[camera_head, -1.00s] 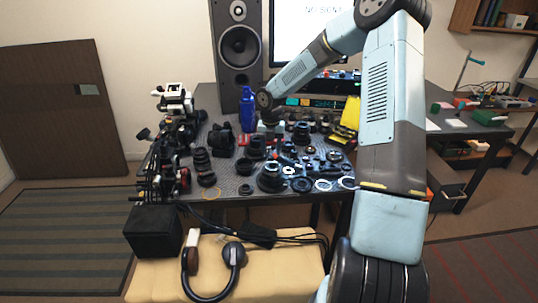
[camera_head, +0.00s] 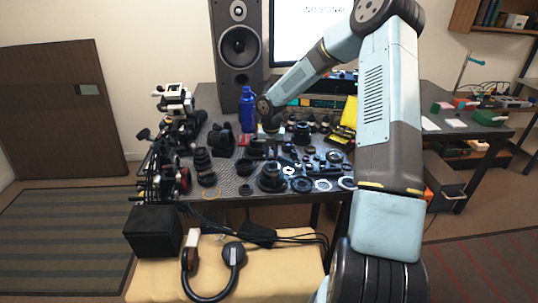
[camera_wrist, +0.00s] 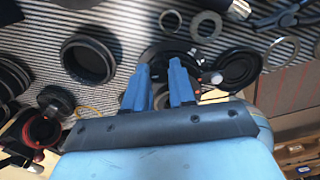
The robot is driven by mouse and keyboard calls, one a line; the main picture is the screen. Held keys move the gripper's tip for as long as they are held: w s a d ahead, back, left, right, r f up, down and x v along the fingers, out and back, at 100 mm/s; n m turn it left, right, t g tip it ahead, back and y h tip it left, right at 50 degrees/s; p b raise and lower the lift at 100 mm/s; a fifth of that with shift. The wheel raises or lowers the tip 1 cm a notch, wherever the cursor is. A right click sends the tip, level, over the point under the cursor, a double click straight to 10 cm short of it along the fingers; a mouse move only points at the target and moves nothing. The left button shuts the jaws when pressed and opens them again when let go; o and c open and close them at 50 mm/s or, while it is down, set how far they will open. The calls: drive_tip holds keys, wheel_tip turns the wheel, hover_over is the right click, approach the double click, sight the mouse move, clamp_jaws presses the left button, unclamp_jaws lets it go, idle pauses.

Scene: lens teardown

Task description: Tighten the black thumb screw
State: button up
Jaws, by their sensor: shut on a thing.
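My gripper (camera_wrist: 159,82) points down over the striped mat (camera_wrist: 125,27) in the wrist view, its two blue fingers a small gap apart. They are shut on a small dark part between them, in line with the black thumb screw, but its shape is mostly hidden by the fingers. A black round lens part (camera_wrist: 160,55) lies just beyond the fingertips. In the head view my gripper (camera_head: 270,128) is low over the crowded table, too small there to show what it holds.
Black lens rings (camera_wrist: 89,58) and (camera_wrist: 237,70) lie on both sides of the fingers. A blue bottle (camera_head: 247,110) stands left of my gripper in the head view, with a speaker (camera_head: 239,45) behind.

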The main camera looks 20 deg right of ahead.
clamp_jaws()
drive_tip(key=shift+a, duration=0.1)
drive_tip(key=m, duration=0.4)
drive_tip(key=shift+m, duration=0.3)
drive_tip(key=o, duration=0.7)
unclamp_jaws()
wheel_tip(320, 180, up, 14)
drive_tip(key=shift+f, duration=0.15)
